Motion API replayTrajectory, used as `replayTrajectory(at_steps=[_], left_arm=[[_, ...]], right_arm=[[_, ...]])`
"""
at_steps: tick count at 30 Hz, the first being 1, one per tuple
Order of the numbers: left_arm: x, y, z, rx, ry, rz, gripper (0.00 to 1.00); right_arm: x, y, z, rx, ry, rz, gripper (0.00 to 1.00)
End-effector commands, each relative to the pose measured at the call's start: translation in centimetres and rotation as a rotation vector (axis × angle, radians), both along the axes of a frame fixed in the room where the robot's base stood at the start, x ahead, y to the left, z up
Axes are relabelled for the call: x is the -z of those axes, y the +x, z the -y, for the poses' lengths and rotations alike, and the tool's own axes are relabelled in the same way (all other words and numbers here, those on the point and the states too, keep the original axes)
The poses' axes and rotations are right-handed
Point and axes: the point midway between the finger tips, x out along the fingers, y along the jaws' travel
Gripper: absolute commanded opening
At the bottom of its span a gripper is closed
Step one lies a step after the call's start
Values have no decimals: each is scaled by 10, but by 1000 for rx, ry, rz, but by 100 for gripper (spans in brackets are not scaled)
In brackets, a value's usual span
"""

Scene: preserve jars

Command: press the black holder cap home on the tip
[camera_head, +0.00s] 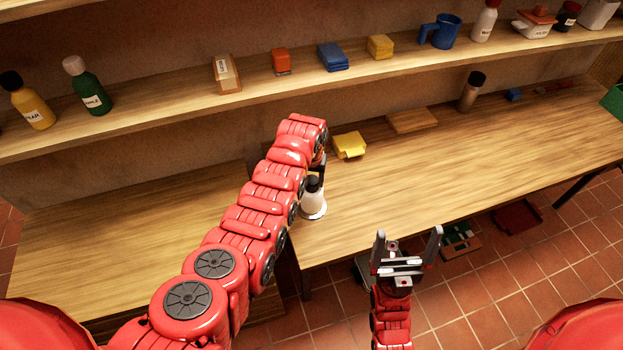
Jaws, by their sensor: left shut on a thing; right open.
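A small white body (313,204) stands upright on a pale round base on the wooden table, near its front left corner. The black holder cap (312,184) shows as a dark piece at the top of the white body. My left gripper (318,172) points down there and is shut on the cap, partly hidden by my red arm. I cannot tell whether the cap is fully seated. The tip is not visible. My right gripper (407,252) is open and empty in front of the table's front edge.
A yellow block (349,145) and a wooden board (412,120) lie behind on the table. A dark-capped bottle (471,91) stands farther right. The shelf (190,93) above holds bottles, boxes and a blue mug (441,31). The table's middle is clear.

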Motion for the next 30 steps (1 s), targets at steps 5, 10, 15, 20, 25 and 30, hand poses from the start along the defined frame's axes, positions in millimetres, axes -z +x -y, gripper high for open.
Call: replayTrajectory(at_steps=[5, 10, 15, 20, 25, 30], left_arm=[[1, -1, 0, 0, 0, -2, 83], [0, -1, 0, 0, 0, -2, 93], [0, -1, 0, 0, 0, -1, 93], [-5, 0, 0, 0, 0, 1, 93], [-19, -1, 1, 0, -2, 4, 93], [-39, -4, 0, 0, -1, 3, 93]], right_arm=[[0, 0, 0, 0, 0, 0, 100], [0, 0, 0, 0, 0, 0, 100], [0, 0, 0, 0, 0, 0, 100], [3, 0, 0, 0, 0, 0, 100], [8, 0, 0, 0, 0, 0, 100], [19, 0, 0, 0, 0, 0, 100]])
